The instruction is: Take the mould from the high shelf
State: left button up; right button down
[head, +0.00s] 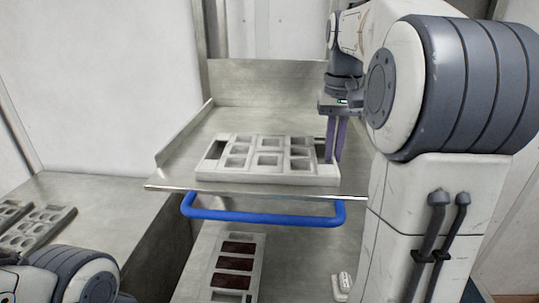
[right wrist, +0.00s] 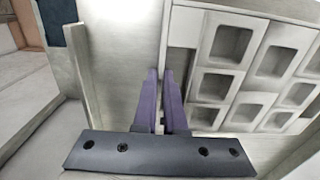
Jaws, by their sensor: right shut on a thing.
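The pale grey mould (head: 253,150), with rows of square cavities, lies flat on the high metal shelf (head: 176,160). It also fills the right of the right wrist view (right wrist: 254,52). My right gripper (head: 335,152) points down at the mould's right end, its purple fingers closed on the end wall. In the right wrist view the fingers (right wrist: 166,95) are close together at the mould's edge. The mould appears to rest on the shelf. Part of its right end is hidden behind the fingers. My left gripper is out of view; only part of my left arm shows.
A blue bar (head: 265,219) runs below the shelf's front edge. Below stands another mould (head: 262,262) with dark brown filling. Empty moulds (head: 38,228) lie on a metal table at the left. The shelf has raised back and left walls. Its left part is clear.

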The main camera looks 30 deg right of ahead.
jog(key=shift+r, duration=0.15)
notch_tip(320, 180, up, 14)
jog(key=p, duration=0.5)
dwell(0.5)
